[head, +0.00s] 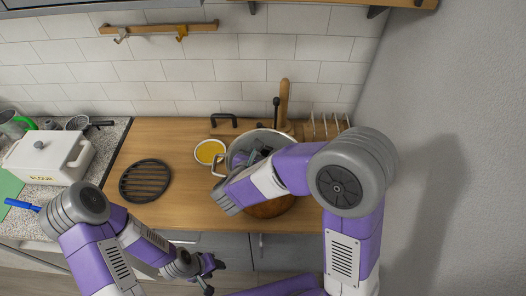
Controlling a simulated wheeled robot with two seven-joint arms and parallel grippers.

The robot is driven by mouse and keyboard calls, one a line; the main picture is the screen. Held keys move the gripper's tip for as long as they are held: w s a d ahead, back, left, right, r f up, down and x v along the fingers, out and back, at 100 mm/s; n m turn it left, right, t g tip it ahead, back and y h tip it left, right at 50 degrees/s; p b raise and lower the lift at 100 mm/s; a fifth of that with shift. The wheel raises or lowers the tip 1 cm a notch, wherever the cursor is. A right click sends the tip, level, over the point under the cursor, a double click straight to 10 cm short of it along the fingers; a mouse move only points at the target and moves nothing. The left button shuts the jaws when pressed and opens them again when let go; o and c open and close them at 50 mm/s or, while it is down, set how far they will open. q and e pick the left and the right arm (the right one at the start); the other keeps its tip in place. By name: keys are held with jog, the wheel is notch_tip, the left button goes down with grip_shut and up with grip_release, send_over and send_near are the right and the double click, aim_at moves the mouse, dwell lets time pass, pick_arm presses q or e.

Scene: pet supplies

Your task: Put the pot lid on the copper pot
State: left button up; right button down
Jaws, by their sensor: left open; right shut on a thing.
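The copper pot (270,209) stands on the wooden counter, largely covered by my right arm. Its copper side shows below the arm, and a grey curved edge and a loop handle show at the left. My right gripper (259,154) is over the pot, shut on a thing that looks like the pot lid. The forearm hides most of the lid, so I cannot tell whether it touches the rim. My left gripper (208,274) is open and empty, low in front of the counter.
A black round trivet (145,180) and a bowl with yellow contents (209,151) are left of the pot. A white flour box (50,156) stands far left. A rack (325,126) and upright utensils (284,102) are behind the pot. A wall closes the right side.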

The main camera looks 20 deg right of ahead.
jog(key=shift+r, duration=0.1)
jog(key=shift+c, duration=1.6)
grip_release()
jog(key=v, duration=0.7)
jog(key=shift+s+a, duration=0.2)
jog(key=shift+s, duration=0.05)
